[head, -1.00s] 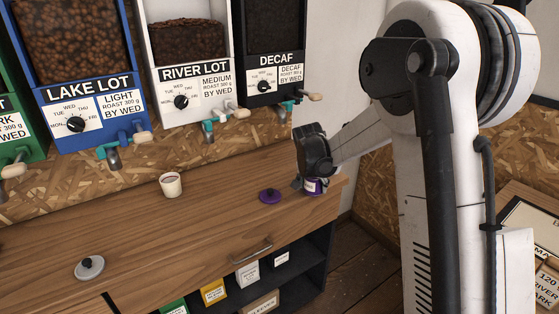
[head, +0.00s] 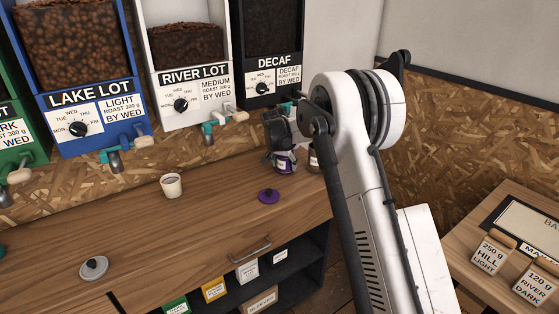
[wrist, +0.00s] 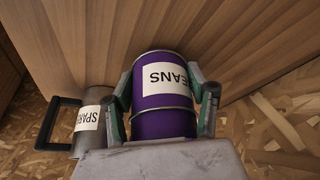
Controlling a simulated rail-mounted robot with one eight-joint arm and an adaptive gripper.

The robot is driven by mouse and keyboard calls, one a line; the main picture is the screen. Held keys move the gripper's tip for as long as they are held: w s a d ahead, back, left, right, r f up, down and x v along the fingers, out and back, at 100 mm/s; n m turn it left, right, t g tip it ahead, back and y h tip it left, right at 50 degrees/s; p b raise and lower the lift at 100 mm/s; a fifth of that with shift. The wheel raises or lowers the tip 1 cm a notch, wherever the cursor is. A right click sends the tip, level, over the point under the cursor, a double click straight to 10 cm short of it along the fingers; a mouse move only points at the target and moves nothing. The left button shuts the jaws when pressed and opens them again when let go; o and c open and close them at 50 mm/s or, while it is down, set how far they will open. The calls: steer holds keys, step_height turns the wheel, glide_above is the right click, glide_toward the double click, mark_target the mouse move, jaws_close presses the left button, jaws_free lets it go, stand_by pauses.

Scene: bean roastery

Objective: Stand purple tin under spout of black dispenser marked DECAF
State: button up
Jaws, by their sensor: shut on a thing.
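The purple tin (head: 284,166) with a white label reading BEANS is at the back right of the wooden counter, near the area below the black DECAF dispenser (head: 274,50). My gripper (wrist: 166,92) is shut on it, with a finger on each side, in the wrist view. In the head view my gripper (head: 281,150) covers the tin's upper part.
A grey canister marked SPARE (wrist: 91,118), with a black handle, stands close beside the tin. A purple lid (head: 268,196), a white cup (head: 171,186) and a grey lid (head: 93,268) lie or stand on the counter (head: 200,220). The RIVER LOT dispenser (head: 193,85) is left of DECAF.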

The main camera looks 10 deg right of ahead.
mark_target(280, 161)
steer(key=w, duration=0.1)
steer(key=w+a, duration=0.1)
steer(key=w, duration=0.1)
steer(key=shift+a+p, duration=0.1)
steer(key=shift+p, duration=0.3)
steer(key=shift+f, duration=0.25)
steer(key=o, duration=1.2)
